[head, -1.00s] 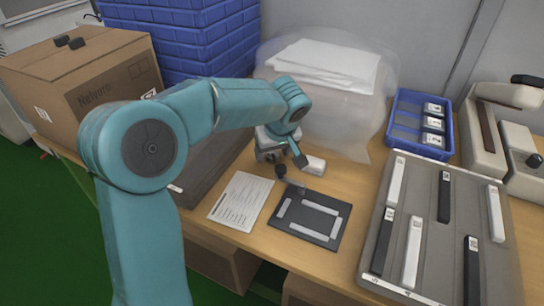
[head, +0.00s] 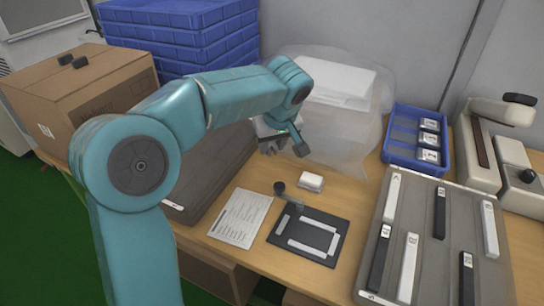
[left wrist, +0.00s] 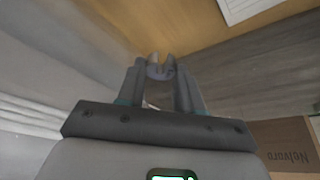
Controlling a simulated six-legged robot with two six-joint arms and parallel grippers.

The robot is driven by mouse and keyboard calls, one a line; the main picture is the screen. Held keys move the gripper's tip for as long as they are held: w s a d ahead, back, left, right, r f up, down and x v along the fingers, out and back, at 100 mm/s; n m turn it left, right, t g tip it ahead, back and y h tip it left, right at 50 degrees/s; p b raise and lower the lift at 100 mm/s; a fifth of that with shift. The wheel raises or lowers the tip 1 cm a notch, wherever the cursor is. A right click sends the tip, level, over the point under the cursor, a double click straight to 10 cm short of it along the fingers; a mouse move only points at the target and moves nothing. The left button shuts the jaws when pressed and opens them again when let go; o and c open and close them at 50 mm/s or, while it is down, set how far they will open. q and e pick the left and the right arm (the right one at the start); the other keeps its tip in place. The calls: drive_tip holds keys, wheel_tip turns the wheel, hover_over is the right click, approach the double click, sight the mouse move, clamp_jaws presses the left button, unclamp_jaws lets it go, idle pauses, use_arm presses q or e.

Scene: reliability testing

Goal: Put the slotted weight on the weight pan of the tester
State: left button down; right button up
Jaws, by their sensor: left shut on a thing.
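My left gripper (head: 269,148) is above the table behind the paper sheet, partly covered by its own wrist. In the left wrist view it is shut on a small grey slotted weight (left wrist: 160,68), whose notch shows between the fingertips. The weight hangs clear of the table. A dark plate (head: 285,251) with pale strips lies in front, with a thin arm and a dark round knob or pan (head: 279,187) at its back left. I cannot tell surely whether this is the tester with its weight pan. My right gripper is not in view.
A white block (head: 311,181) stands behind the plate and a paper sheet (head: 240,217) lies left of it. A grey tray (head: 455,212) of black and white bars, a blue bin (head: 414,165) and a beige machine (head: 490,165) fill the right. A clear bag (head: 345,130) stands behind.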

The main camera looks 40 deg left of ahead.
use_arm(q)
wheel_tip(320, 180, up, 15)
drive_tip(key=d+p, duration=0.1)
drive_tip(key=p, duration=0.6)
drive_tip(key=d+f+m+h+p, duration=0.1)
drive_tip(key=d+f+m+p, duration=0.1)
drive_tip(key=d+f+m, duration=0.2)
drive_tip(key=s+d+f+m+t+h+p, duration=0.1)
drive_tip(key=d+f+m+p, duration=0.2)
drive_tip(key=d+f, duration=0.4)
drive_tip(key=s+d+f+m+t+h+p, duration=0.1)
drive_tip(key=d+f+m+p, duration=0.1)
drive_tip(key=d+f+m, duration=0.2)
drive_tip(key=shift+s+d+f+m+h, duration=0.1)
drive_tip(key=shift+d+f+m+h, duration=0.05)
drive_tip(key=shift+d+f, duration=0.4)
drive_tip(key=shift+d+f+m+h, duration=0.15)
drive_tip(key=shift+d+f, duration=0.15)
drive_tip(key=shift+d, duration=0.4)
drive_tip(key=shift+w+d+r+m+t, duration=0.25)
drive_tip(key=shift+w+d+m, duration=0.25)
drive_tip(key=shift+w+d, duration=0.25)
wheel_tip(320, 180, up, 4)
drive_tip(key=shift+s+d+r, duration=0.1)
drive_tip(key=shift+r, duration=0.1)
drive_tip(key=shift+f, duration=0.1)
